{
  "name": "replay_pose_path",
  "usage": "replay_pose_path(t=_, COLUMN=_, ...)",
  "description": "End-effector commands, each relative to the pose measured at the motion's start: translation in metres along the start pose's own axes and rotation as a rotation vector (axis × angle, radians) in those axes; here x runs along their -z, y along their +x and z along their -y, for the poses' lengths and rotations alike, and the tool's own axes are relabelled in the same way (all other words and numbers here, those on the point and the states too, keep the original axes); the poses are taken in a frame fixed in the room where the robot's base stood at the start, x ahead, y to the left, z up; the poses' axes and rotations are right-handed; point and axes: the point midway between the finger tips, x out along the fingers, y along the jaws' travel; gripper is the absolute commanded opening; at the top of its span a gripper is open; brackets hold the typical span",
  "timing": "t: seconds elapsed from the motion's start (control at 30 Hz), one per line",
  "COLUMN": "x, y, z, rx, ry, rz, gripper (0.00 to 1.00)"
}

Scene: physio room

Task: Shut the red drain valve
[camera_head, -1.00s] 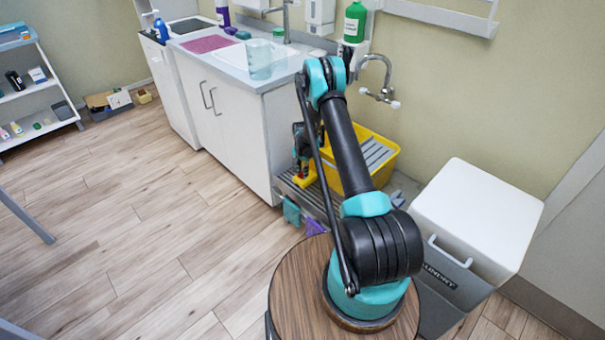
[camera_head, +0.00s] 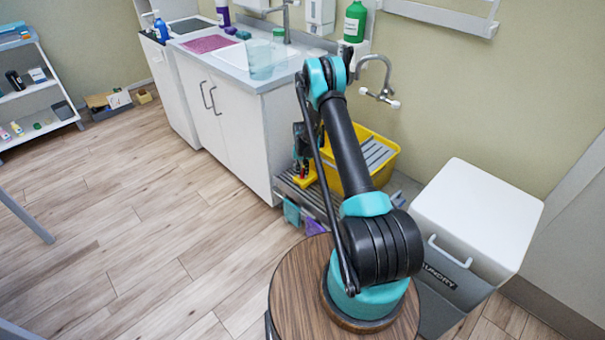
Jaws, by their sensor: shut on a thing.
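My gripper (camera_head: 301,161) points down beside the right end of the white sink cabinet, at the yellow mop bucket's left side. It is small and partly hidden by my own arm. It is shut on the red drain valve (camera_head: 302,168), of which only a small red patch shows at the fingertips. A yellow part (camera_head: 305,180) shows just below it. The valve's handle angle cannot be made out.
The yellow bucket (camera_head: 388,152) stands on a grey slatted grate (camera_head: 322,200) with teal and purple cloths at its front edge. A wall tap (camera_head: 378,75) is above. The laundry bin (camera_head: 475,225) stands at right. Wooden floor (camera_head: 130,230) at left is clear.

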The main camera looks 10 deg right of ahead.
Motion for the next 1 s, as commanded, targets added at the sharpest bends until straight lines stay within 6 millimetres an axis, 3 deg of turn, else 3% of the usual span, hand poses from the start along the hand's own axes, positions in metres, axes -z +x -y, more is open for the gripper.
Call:
replay_pose_path(t=0.7, x=0.0006, y=-0.0003, z=0.0001, rx=-0.001, ry=-0.670, rz=-0.001, gripper=0.00)
replay_pose_path(t=1.0, x=0.0006, y=-0.0003, z=0.0003, rx=-0.001, ry=-0.879, rz=-0.002, gripper=0.00)
